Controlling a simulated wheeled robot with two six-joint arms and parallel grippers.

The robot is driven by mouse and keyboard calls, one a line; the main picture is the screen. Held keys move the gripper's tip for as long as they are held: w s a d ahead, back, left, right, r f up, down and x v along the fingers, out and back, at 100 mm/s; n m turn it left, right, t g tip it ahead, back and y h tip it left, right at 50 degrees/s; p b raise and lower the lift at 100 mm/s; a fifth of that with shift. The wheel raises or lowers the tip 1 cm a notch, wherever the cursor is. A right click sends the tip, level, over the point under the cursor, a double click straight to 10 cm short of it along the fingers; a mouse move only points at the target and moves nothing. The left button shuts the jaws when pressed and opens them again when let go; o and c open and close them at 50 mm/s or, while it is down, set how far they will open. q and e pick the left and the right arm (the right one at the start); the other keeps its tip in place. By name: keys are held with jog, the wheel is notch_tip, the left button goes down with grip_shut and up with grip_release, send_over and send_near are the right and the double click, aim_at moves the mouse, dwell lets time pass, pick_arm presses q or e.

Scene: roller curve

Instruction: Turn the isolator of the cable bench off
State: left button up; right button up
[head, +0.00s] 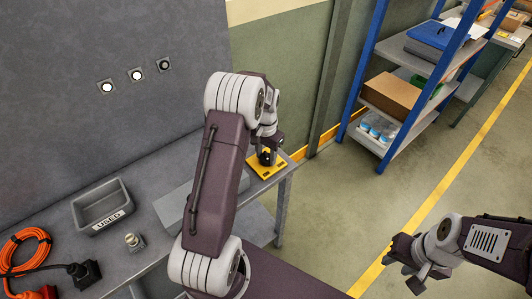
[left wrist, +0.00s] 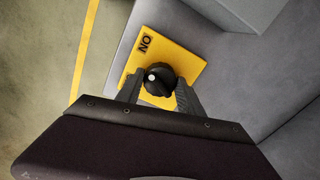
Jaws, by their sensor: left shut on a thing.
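The isolator is a black round knob (left wrist: 160,79) on a yellow plate (left wrist: 187,63) with an ON label (left wrist: 145,43) near one edge. A white mark on the knob sits on its left side in the left wrist view. In the head view the yellow plate (head: 263,170) lies at the bench's right end. My left gripper (head: 268,157) reaches down over it. In the left wrist view its two fingers (left wrist: 161,88) are shut on the knob, one on each side. My right gripper (head: 408,268) hangs over the floor at lower right, away from the bench; its jaw gap is unclear.
The grey bench holds a tray marked USED (head: 104,222), a small knob-like fitting (head: 133,241), an orange cable coil (head: 22,248) and black plugs (head: 84,272). A blue shelf rack (head: 366,70) stands right; the floor between is clear.

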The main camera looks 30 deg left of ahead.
pick_arm(q)
jog(key=n+p, duration=0.1)
jog(key=n, duration=0.2)
jog(key=shift+r+n, duration=0.15)
jog(key=shift+n, duration=0.15)
jog(key=n+p, duration=0.1)
jog(key=n, duration=0.2)
jog(key=shift+n, duration=0.3)
jog(key=n+p, duration=0.1)
jog(key=n, duration=0.5)
jog(key=shift+w+p, duration=0.1)
jog(key=shift+p, duration=0.3)
jog(key=shift+n, duration=0.3)
jog(key=o, duration=1.4)
